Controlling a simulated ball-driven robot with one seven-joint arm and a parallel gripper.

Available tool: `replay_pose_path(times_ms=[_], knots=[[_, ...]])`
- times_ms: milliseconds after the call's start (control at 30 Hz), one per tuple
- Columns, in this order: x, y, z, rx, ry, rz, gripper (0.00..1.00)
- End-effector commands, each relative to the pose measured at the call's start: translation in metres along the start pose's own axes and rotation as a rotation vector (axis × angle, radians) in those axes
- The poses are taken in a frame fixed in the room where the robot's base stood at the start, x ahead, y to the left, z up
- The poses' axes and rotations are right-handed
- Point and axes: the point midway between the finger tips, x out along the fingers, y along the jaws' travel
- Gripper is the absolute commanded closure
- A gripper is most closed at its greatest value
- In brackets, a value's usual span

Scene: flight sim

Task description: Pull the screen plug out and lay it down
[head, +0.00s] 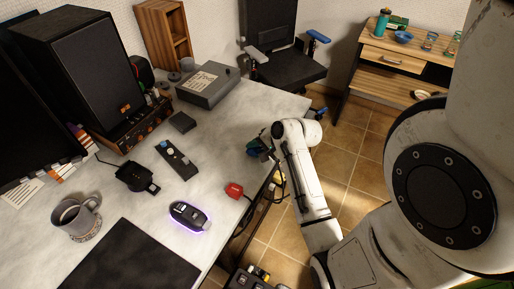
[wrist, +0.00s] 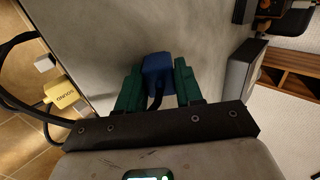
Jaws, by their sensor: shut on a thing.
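My gripper (wrist: 158,80) is shut on a blue plug (wrist: 157,68), held between its two green fingers in the wrist view. A dark cable runs back from the plug towards my palm. In the head view my gripper (head: 258,148) is at the right edge of the desk (head: 235,150), and the plug is barely visible there. The plug's far end is against or over the grey desk surface in the wrist view. I cannot tell whether it touches, and no label on it is readable.
A yellow plug (wrist: 62,93) with lettering is beside the desk edge, near dark cables. A red plug (head: 233,190) lies near the desk's right edge. A mouse (head: 190,215), mug (head: 75,218) and grey box (head: 208,84) stand on the desk.

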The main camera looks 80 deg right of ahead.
Motion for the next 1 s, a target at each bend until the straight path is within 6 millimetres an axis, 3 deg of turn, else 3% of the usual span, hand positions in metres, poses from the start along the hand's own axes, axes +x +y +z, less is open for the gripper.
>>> replay_pose_path(times_ms=[333,833,1000], knots=[[0.000,0.001,0.000,0.001,0.000,0.002,0.35],[0.000,0.006,0.000,0.005,-0.002,0.012,0.35],[-0.011,0.006,0.000,0.006,-0.001,0.012,0.35]])
